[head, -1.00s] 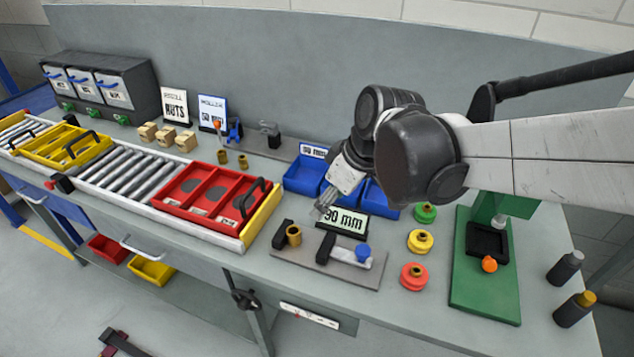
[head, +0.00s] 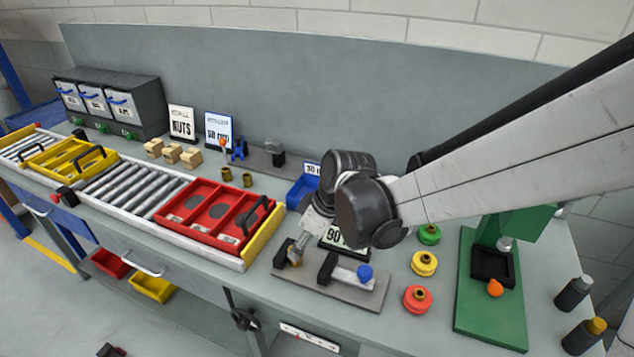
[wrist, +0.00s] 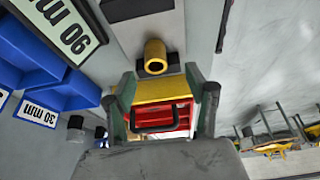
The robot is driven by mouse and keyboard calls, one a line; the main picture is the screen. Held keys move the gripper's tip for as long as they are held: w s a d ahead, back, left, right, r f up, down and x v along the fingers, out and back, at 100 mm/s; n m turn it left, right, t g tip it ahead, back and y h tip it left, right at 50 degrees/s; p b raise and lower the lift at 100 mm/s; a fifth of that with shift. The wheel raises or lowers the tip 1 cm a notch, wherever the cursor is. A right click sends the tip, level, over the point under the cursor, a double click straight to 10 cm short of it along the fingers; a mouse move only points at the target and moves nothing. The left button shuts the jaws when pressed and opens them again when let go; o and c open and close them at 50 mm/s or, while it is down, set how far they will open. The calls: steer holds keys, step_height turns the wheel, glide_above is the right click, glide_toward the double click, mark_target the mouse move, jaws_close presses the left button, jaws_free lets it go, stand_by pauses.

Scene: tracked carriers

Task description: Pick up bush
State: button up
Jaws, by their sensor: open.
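A brass-coloured hollow bush (wrist: 155,57) stands on the grey fixture plate, in front of a dark block. In the wrist view it is beyond and between the fingertips of my open gripper (wrist: 160,78), with no contact visible. In the head view my gripper (head: 297,247) is low over the left end of the fixture plate (head: 330,288), close to the bush (head: 296,262), which it partly covers. Two more brass bushes, a left one (head: 227,174) and a right one (head: 247,180), stand farther back near the wall.
A black clamp with a blue knob (head: 365,272) sits on the same plate. The 90 mm sign (wrist: 62,30) and blue bins (wrist: 30,60) are close behind. A red tray (head: 205,215) with a black handle stands left on the rollers. Coloured spools (head: 424,263) and a green press (head: 490,300) stand right.

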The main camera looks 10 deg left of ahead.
steer(key=shift+w+x, duration=0.2)
steer(key=shift+x, duration=0.85)
steer(key=shift+w+x, duration=0.2)
steer(key=shift+x, duration=0.85)
steer(key=shift+a+f, duration=0.2)
steer(key=shift+f, duration=0.45)
steer(key=shift+c, duration=0.5)
jaws_close()
steer(key=shift+r, duration=0.15)
